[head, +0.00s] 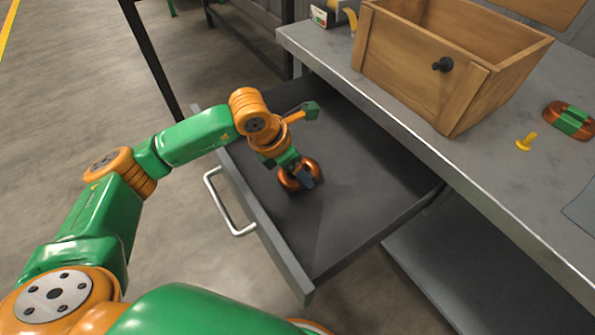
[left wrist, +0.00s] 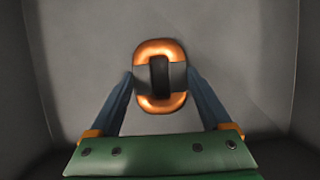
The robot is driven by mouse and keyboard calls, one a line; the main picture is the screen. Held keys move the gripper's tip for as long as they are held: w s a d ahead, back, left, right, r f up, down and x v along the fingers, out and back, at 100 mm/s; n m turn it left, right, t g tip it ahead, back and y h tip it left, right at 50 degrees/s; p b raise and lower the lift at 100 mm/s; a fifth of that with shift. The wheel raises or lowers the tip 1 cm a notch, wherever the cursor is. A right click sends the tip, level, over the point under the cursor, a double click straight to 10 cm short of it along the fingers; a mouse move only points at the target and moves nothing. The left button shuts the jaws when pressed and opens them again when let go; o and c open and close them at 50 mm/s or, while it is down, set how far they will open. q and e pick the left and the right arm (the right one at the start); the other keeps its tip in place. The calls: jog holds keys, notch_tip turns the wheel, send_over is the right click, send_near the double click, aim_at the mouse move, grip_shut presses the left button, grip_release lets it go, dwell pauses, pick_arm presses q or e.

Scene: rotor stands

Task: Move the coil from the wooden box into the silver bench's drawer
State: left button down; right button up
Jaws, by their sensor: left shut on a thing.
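The coil (head: 287,182) is an orange-copper ring with a dark middle band, held by my left gripper (head: 303,178) inside the open drawer. In the left wrist view the coil (left wrist: 160,48) sits between the two fingers of my left gripper (left wrist: 160,80), which touch its sides. The drawer (head: 345,220) is pulled out from the silver bench (head: 480,190) and has a dark grey floor. Whether the coil touches that floor I cannot tell. The wooden box (head: 415,75) stands open on the bench and its visible inside is empty. My right gripper is out of view.
A copper and green part (head: 571,121) and a small yellow peg (head: 526,141) lie on the bench at the right. The drawer floor around the coil is clear.

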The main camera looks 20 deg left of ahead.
pick_arm(q)
jog(key=shift+f, duration=0.55)
grip_release()
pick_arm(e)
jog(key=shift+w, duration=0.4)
pick_arm(q)
jog(key=shift+r, duration=0.15)
jog(key=p+v, duration=0.2)
jog(key=v, duration=0.9)
jog(key=shift+s+r, duration=0.25)
jog(key=shift+r, duration=0.1)
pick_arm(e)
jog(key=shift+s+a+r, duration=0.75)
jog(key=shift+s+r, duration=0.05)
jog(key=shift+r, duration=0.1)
pick_arm(q)
jog(key=shift+a, duration=0.1)
